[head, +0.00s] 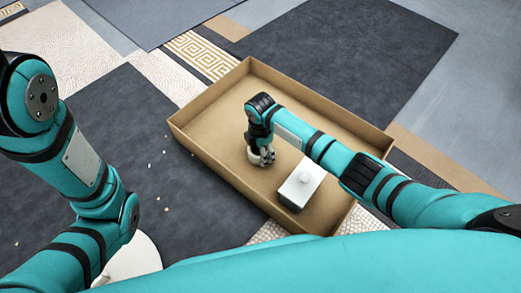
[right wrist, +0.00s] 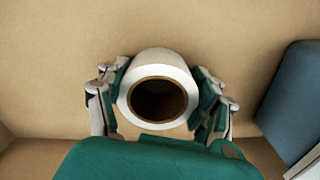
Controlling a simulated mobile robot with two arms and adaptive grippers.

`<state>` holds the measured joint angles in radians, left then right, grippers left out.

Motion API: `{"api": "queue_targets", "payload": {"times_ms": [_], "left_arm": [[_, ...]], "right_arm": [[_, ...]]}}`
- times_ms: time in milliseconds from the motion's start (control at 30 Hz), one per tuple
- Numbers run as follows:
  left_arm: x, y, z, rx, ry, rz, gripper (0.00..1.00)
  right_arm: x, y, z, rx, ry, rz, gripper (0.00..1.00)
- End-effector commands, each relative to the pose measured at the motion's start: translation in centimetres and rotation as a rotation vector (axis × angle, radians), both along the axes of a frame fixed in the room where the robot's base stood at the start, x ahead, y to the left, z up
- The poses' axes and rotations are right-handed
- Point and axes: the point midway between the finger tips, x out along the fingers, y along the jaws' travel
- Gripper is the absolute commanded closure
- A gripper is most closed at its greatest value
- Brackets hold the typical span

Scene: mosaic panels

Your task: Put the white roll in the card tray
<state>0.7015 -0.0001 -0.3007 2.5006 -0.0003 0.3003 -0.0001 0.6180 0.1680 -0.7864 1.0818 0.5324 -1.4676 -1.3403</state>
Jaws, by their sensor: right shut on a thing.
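The card tray (head: 215,152) is a large, shallow brown box on the floor. My right gripper (head: 262,157) is inside its walls, low over the tray floor. The white roll (head: 253,157) is partly hidden by the gripper in the head view. In the right wrist view the roll (right wrist: 160,62) shows end-on, white with a brown core, between the fingers of my right gripper (right wrist: 160,98), which is shut on it. I cannot tell whether the roll touches the tray floor. My left arm comes in at the left, but its gripper is not visible.
Several small pale bits (head: 164,180) lie on the dark panel (head: 110,130) left of the tray. The tray's far part is clear.

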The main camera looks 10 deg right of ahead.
Motion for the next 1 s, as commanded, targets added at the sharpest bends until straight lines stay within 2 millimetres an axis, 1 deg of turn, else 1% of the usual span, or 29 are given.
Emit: {"api": "queue_targets", "payload": {"times_ms": [33,200,467,567,667,800,900,1000], "left_arm": [[0.0,0.0,0.0,0.000,0.000,0.000,0.57],[0.0,0.0,0.0,0.000,0.000,0.000,0.57],[0.0,0.0,0.0,0.000,0.000,0.000,0.57],[0.0,0.0,0.3,0.000,0.001,0.000,0.57],[0.1,0.0,1.5,0.000,0.003,0.000,0.57],[0.2,0.0,3.9,0.000,0.005,0.001,0.57],[1.5,0.1,4.5,-0.002,0.043,0.000,0.57],[3.0,0.2,3.8,-0.004,0.088,-0.002,0.57]], "right_arm": [[0.0,0.0,-0.1,0.000,0.000,0.000,0.30],[0.0,0.0,-0.1,0.000,0.000,0.000,0.08],[0.0,0.0,0.0,0.000,0.000,0.000,0.08],[0.0,0.0,0.6,0.000,0.000,0.001,0.08],[0.0,0.0,2.2,0.000,0.000,0.001,0.08],[0.1,0.0,5.4,0.001,-0.002,0.001,0.08],[0.0,0.0,7.8,0.001,-0.002,0.001,0.08],[0.0,0.0,9.3,0.000,0.000,0.000,0.08]]}}
